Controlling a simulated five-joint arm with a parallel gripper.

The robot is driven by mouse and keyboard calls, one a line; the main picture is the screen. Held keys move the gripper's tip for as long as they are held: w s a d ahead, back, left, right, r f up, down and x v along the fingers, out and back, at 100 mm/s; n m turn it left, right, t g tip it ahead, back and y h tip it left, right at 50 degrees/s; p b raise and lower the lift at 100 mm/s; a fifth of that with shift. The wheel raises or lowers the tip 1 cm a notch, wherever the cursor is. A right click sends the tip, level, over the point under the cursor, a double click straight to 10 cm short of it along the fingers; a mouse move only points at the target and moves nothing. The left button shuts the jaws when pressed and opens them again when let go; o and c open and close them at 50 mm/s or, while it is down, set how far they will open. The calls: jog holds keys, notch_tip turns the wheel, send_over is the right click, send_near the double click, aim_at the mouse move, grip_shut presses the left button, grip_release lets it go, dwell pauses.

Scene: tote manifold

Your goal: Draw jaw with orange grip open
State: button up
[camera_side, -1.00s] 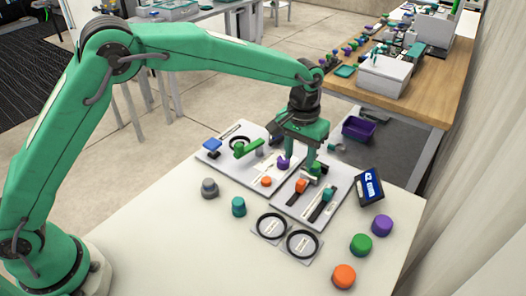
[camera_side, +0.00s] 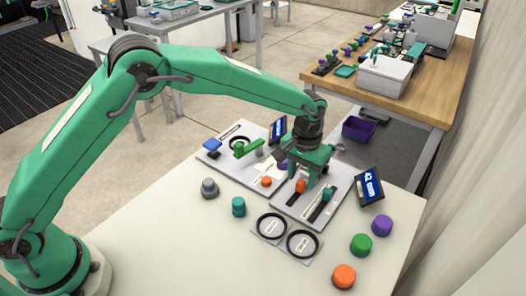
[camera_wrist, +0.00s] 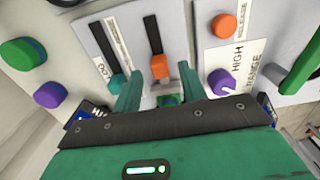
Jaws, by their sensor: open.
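The orange grip (camera_side: 300,186) sits on a dark slotted track of the grey panel (camera_side: 283,200) in the side view. In the wrist view the orange grip (camera_wrist: 160,66) shows between the two green fingertips, with a gap on each side. My gripper (camera_side: 310,178) is open, low over the panel; it also shows in the wrist view (camera_wrist: 159,78). I cannot tell whether the fingers reach down beside the grip. A teal grip (camera_side: 328,193) stands on a parallel track, close beside one finger in the wrist view (camera_wrist: 116,82).
A second panel (camera_side: 216,160) holds a blue knob (camera_side: 212,145), a green lever (camera_side: 246,149) and an orange button (camera_side: 266,181). A purple knob (camera_wrist: 221,82) is near the right finger. A screen (camera_side: 369,187) stands right. Two black rings (camera_side: 302,244) lie in front, with loose knobs around.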

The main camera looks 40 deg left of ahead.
jog(key=shift+f, duration=1.35)
grip_shut()
